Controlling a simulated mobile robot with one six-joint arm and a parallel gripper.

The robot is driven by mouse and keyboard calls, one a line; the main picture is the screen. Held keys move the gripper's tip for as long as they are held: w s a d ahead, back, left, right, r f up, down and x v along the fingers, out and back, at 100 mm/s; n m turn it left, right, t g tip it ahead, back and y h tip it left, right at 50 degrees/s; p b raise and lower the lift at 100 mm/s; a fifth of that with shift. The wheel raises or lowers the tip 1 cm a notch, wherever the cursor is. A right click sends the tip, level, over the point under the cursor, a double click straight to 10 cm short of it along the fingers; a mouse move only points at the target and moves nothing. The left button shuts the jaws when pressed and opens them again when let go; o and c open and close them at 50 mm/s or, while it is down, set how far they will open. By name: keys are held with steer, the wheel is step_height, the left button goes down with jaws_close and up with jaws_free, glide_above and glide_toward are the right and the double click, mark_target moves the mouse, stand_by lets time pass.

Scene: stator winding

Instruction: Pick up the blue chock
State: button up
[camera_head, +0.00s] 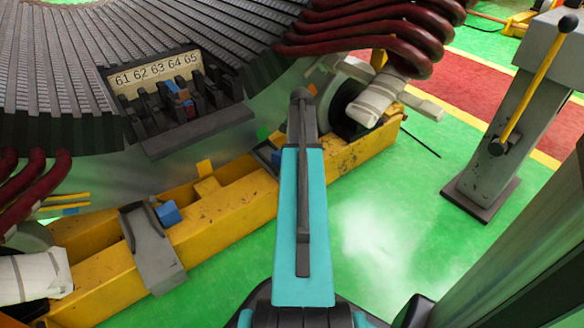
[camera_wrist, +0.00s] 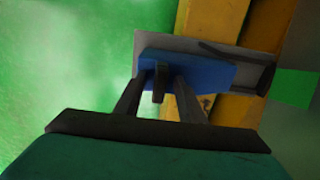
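In the wrist view a blue chock (camera_wrist: 215,73) lies on a grey bracket (camera_wrist: 185,43) on the yellow beam. My gripper (camera_wrist: 160,85) is right at its near side, with two dark fingers spread apart. A short dark piece stands between the fingers, with a gap visible on each side. I cannot tell whether the fingers touch the chock. In the head view my teal arm hides the gripper and part of the bracket; a sliver of blue (camera_head: 276,157) shows beside the arm. Another blue block (camera_head: 168,213) sits by a grey bracket (camera_head: 150,250) further left on the beam.
The yellow beam (camera_head: 225,215) runs diagonally under the large stator (camera_head: 140,25). A slot rack numbered 61 to 65 (camera_head: 155,75) is on the stator. Red coils (camera_head: 370,30) hang at upper right. A grey post with a yellow lever (camera_head: 525,95) stands right. Green floor (camera_head: 390,215) is clear.

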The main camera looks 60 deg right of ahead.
jaws_close()
steer(key=shift+r, duration=0.1)
stand_by(0.4)
steer(key=shift+d+r+p, duration=0.1)
steer(key=shift+r+p, duration=1.05)
steer(key=shift+r, duration=0.45)
steer(key=shift+s+a+r, duration=0.15)
steer(key=shift+a+r, duration=0.05)
steer(key=s+a+r+p, duration=0.1)
steer(key=s+a+p, duration=0.4)
steer(key=a, duration=0.8)
steer(key=shift+s+a, duration=0.15)
steer(key=shift+s, duration=1.45)
steer(key=shift+r, duration=0.1)
